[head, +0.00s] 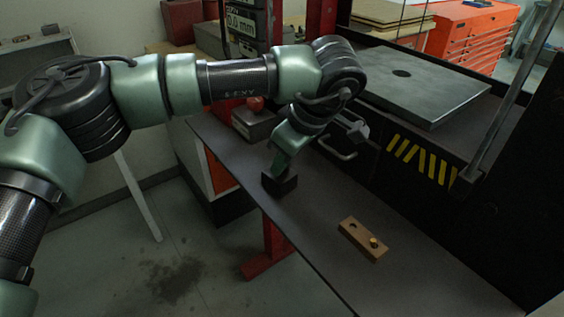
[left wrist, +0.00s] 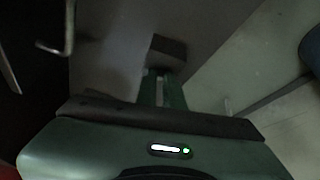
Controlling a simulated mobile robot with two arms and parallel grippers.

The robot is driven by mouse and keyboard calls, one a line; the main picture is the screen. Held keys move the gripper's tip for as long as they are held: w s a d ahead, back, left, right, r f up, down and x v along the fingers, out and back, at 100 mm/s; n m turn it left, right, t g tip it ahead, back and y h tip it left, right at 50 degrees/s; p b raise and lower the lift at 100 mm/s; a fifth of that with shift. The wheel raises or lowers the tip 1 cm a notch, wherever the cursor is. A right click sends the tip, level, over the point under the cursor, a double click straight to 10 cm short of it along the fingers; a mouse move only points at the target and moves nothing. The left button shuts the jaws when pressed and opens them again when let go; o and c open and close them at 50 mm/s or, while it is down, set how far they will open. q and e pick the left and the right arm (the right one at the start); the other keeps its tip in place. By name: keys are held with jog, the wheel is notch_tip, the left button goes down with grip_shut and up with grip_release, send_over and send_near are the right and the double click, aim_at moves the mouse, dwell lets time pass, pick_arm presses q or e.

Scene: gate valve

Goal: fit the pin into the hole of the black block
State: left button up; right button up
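The black block (head: 280,184) stands on the dark bench top, near its left edge. My left gripper (head: 279,173) points down at the block, with its fingertips at or just above the block's top. In the left wrist view the block (left wrist: 167,50) lies just beyond the fingertips (left wrist: 160,78), which have a narrow gap between them. I cannot tell whether they hold a pin; the block's hole is hidden. A wooden block (head: 361,238) lies to the right on the bench, with a dark hole and a small brass piece (head: 374,242). My right gripper is not in view.
The dark bench top (head: 318,222) is clear between the two blocks. A metal handle (head: 338,150) sticks out from the black machine behind, which has yellow stripes (head: 423,160). A grey box with a red knob (head: 256,104) stands behind my arm.

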pick_arm(q)
jog(key=shift+o, duration=0.2)
jog(key=shift+s+d+f+g, duration=0.1)
jog(key=shift+s+f+g, duration=0.1)
jog(key=shift+f, duration=0.35)
jog(key=shift+s+f+g, duration=0.1)
jog(key=shift+s+f, duration=0.05)
jog(key=shift+f, duration=0.35)
jog(key=shift+r+p, duration=0.5)
jog(key=shift+p, duration=0.05)
jog(key=shift+d+r+b, duration=0.2)
jog(key=shift+r+b, duration=0.1)
jog(key=shift+b, duration=0.05)
notch_tip(320, 180, up, 7)
jog(key=d, duration=0.1)
jog(key=shift+s+d+b, duration=0.25)
jog(key=shift+s+b, duration=0.05)
jog(key=shift+b, duration=0.1)
